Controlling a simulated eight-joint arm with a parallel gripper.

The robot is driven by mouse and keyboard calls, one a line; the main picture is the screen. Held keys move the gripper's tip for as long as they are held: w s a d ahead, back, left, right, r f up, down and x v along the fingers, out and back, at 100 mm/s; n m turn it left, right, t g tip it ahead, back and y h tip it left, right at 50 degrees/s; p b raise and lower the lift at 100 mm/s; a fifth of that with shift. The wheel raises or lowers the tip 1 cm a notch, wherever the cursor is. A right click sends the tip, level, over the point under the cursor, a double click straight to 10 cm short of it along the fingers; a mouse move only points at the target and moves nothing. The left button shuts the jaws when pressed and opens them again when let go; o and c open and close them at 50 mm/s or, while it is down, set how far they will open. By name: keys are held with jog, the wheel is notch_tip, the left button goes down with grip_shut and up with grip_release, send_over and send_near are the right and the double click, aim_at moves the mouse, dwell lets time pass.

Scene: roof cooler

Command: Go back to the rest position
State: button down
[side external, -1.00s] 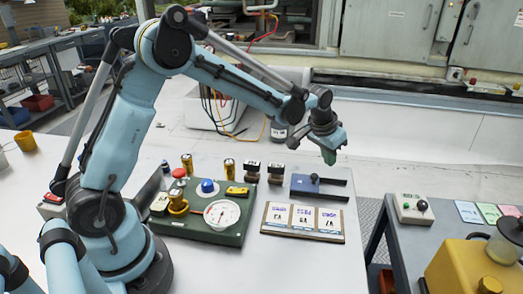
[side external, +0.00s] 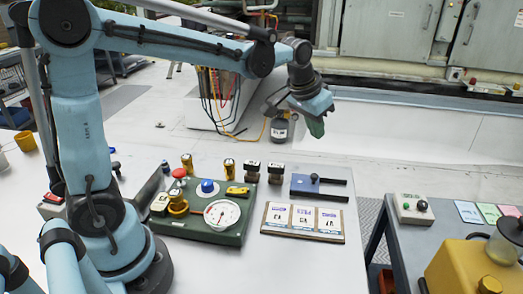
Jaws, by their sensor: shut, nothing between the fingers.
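My gripper (side external: 316,126) is at the end of my blue arm, raised in the air above the back edge of the white table (side external: 310,262). Its dark green fingertips point down and look shut, with nothing held in them. It is apart from everything on the table. Below and to its left stands the green panel (side external: 232,232) with a round white gauge (side external: 222,213), a blue knob (side external: 208,187) and brass fittings (side external: 178,204).
Yellow cylinders (side external: 229,167) and dark blocks (side external: 252,171) stand behind the panel. A blue tool with black prongs (side external: 316,186) and a board with three cards (side external: 303,221) lie to the right. A grey side table (side external: 440,236) holds a yellow machine (side external: 470,270). The table's front right is clear.

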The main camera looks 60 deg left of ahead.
jog(key=s+f+t, duration=0.2)
jog(key=s, duration=1.4)
jog(key=shift+s+f+t, duration=0.15)
jog(key=shift+s+t, duration=0.15)
jog(key=shift+s, duration=0.05)
jog(key=c, duration=1.8)
grip_release()
